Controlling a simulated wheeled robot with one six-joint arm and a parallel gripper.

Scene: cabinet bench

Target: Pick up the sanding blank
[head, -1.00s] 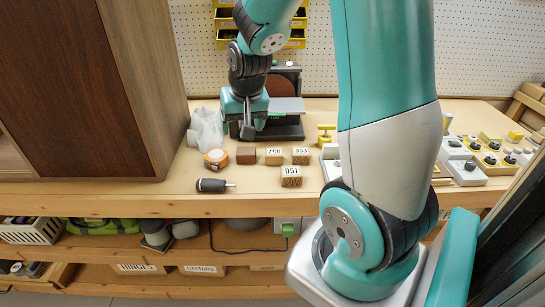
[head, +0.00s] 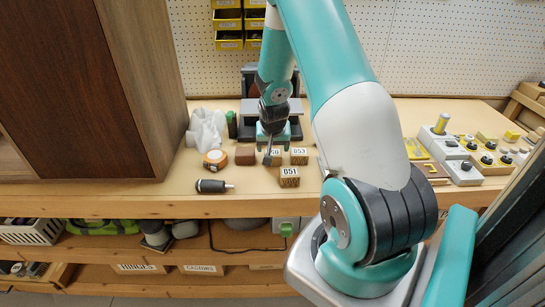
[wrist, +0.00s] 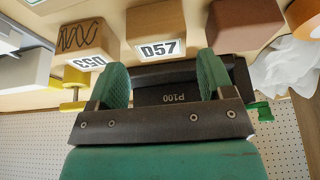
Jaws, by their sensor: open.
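Several wooden blocks stand on the bench; I cannot tell which one is the sanding blank. My gripper (wrist: 162,75) is open and empty there. The block marked 051 (head: 290,182) is nearer the front edge.
A dark machine part marked P100 (wrist: 180,90) is close by my fingers. An orange tape roll (head: 215,159), a black-handled tool (head: 212,186) and crumpled translucent plastic (head: 205,129) are left. Grey fixtures (head: 445,145) stand right. A dark cabinet (head: 110,90) bounds the left side.

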